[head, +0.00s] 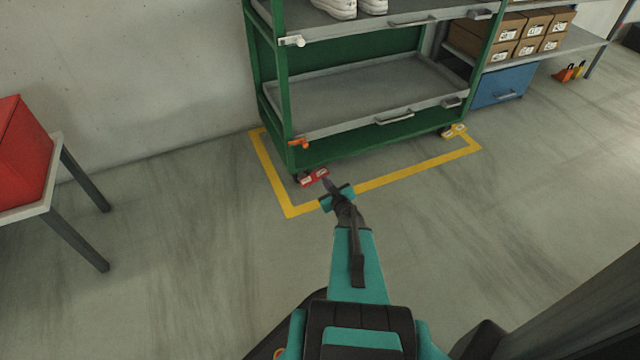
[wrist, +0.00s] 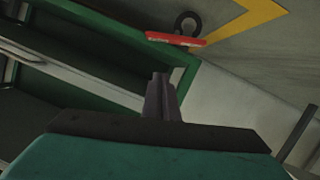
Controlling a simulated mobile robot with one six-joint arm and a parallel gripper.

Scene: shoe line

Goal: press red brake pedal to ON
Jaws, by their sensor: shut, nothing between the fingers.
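The red brake pedal (head: 314,177) sits low at the front left caster of the green cart (head: 360,137), just above the floor. In the wrist view the red pedal (wrist: 176,39) shows as a thin red bar beside a dark caster wheel, beyond my fingertips. My gripper (head: 328,184) is shut and empty, pointing at the pedal from the front right. In the wrist view its closed fingers (wrist: 161,78) end short of the pedal in the picture; I cannot tell whether they touch it. The lettering on the pedal is too small to read.
A yellow pedal (head: 454,131) is at the cart's right caster. An orange handle (head: 300,143) juts from the cart's lower left post. A yellow floor line (head: 270,180) borders the cart. A table with a red box (head: 20,155) stands left. The floor between is clear.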

